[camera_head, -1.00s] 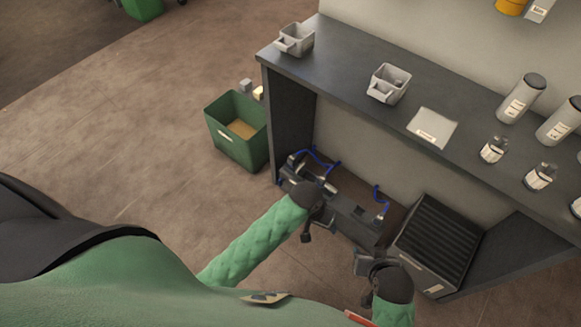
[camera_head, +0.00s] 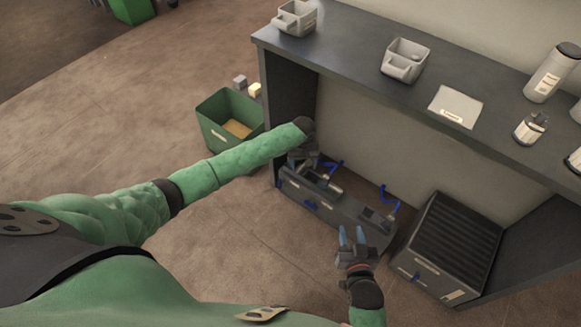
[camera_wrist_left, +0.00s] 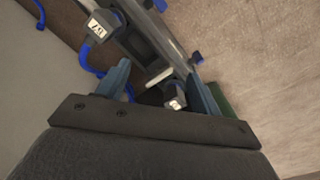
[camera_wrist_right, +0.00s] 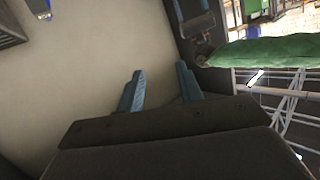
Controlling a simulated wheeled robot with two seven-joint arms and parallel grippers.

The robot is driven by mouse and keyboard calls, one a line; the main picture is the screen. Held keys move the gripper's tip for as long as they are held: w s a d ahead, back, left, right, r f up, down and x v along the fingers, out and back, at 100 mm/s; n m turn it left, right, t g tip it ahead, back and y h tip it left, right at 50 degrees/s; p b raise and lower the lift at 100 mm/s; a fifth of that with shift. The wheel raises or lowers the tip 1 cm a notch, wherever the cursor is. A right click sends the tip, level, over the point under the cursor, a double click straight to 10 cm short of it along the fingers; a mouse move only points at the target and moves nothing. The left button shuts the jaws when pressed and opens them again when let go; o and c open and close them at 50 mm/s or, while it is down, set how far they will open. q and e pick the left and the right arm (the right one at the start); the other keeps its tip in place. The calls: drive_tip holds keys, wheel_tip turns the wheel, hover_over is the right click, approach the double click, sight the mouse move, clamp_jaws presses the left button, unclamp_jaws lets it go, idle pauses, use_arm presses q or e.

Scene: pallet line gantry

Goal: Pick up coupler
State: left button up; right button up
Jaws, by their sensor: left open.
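A low dark unit (camera_head: 310,201) stands on the floor under the bench, with small grey fittings and blue hoses on it. I cannot tell surely which fitting is the coupler. In the left wrist view a grey block with a white label (camera_wrist_left: 98,27) has a blue hose, left of the fingers. A dark fitting with a pale end (camera_wrist_left: 174,100) shows between the fingers. My left gripper (camera_head: 304,161) is open above the unit's left end; its fingers (camera_wrist_left: 158,84) stand apart. My right gripper (camera_head: 352,236) is open and empty before the unit's right part; its fingers also show (camera_wrist_right: 160,83).
A dark bench (camera_head: 362,60) with grey bins (camera_head: 405,60) and bottles overhangs the unit. A ribbed black box (camera_head: 452,245) stands right of the unit. A green bin (camera_head: 228,125) stands left of the bench.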

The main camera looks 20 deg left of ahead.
use_arm(q)
drive_tip(key=shift+n+y, duration=0.3)
drive_tip(key=shift+n, duration=0.4)
drive_tip(key=w+a, duration=0.2)
drive_tip(key=w+a+b, duration=0.1)
drive_tip(key=w+a, duration=0.2)
drive_tip(key=shift+a+f, duration=0.2)
drive_tip(key=shift+a, duration=0.05)
drive_tip(key=shift+w+a, duration=0.2)
drive_tip(key=shift+a, duration=0.05)
wheel_tip(320, 180, down, 3)
drive_tip(key=shift+r+b, duration=0.15)
drive_tip(key=shift+b, duration=0.25)
drive_tip(key=f, duration=0.1)
drive_tip(key=f+b, duration=0.1)
drive_tip(key=f, duration=0.3)
drive_tip(key=shift+w+a, duration=0.25)
use_arm(e)
wheel_tip(320, 180, up, 21)
drive_tip(key=w+t+y, duration=0.1)
drive_tip(key=t+y, duration=0.1)
drive_tip(key=t, duration=0.7)
drive_tip(key=shift+w, duration=0.25)
drive_tip(key=shift+f, duration=0.15)
use_arm(q)
drive_tip(key=c, duration=1.2)
drive_tip(key=shift+o, duration=0.2)
drive_tip(key=shift+r, duration=0.2)
